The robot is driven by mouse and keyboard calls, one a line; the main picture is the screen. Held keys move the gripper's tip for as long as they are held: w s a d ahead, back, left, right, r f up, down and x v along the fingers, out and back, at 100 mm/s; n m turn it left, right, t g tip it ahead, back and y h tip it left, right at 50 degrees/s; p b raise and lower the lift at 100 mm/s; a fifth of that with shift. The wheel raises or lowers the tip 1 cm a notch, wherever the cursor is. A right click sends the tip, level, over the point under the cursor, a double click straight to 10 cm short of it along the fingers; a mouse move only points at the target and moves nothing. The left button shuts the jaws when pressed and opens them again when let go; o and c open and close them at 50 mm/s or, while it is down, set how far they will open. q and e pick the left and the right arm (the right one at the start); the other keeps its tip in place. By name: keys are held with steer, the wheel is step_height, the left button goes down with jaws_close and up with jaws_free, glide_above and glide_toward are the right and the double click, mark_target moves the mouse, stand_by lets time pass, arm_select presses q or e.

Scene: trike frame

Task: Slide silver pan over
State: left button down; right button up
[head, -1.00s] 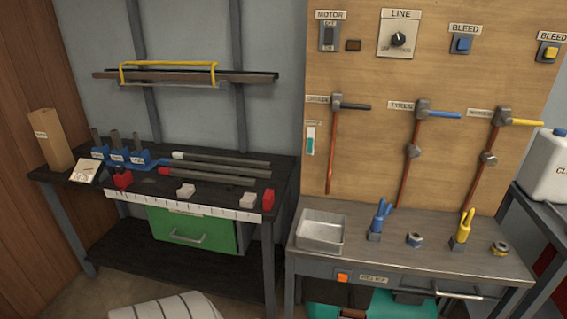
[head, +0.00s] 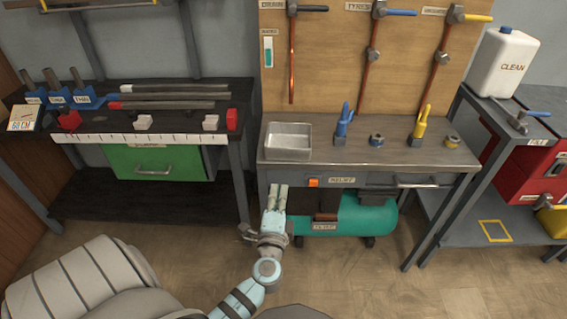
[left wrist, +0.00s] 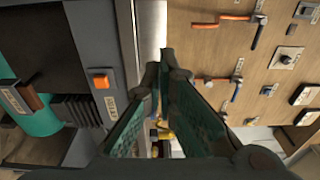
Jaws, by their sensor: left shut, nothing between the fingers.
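The silver pan (head: 288,150), a shallow square metal tray, sits at the left end of the right workbench's top (head: 385,158). It looks empty. My left gripper (head: 278,188) is below and in front of the pan, by the bench's front face near the orange button. It is shut with nothing in it and looks apart from the pan. In the left wrist view its two dark green fingers (left wrist: 165,65) come together beside the bench edge. I cannot clearly pick out the pan there. My right gripper is not in view.
Right of the pan stand a blue-handled fitting (head: 343,128), a yellow one (head: 419,128) and nuts. An orange button (head: 314,183) and a drawer handle (head: 418,182) are on the bench front. A teal tank (head: 345,218) lies below. A gap separates the left bench (head: 75,120).

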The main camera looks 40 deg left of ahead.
arm_select(q)
glide_toward(286, 152)
steer(key=x, duration=0.7)
steer(key=shift+f, duration=0.1)
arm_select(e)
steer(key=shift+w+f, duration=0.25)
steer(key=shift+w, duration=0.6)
arm_select(q)
steer(key=shift+b, duration=0.3)
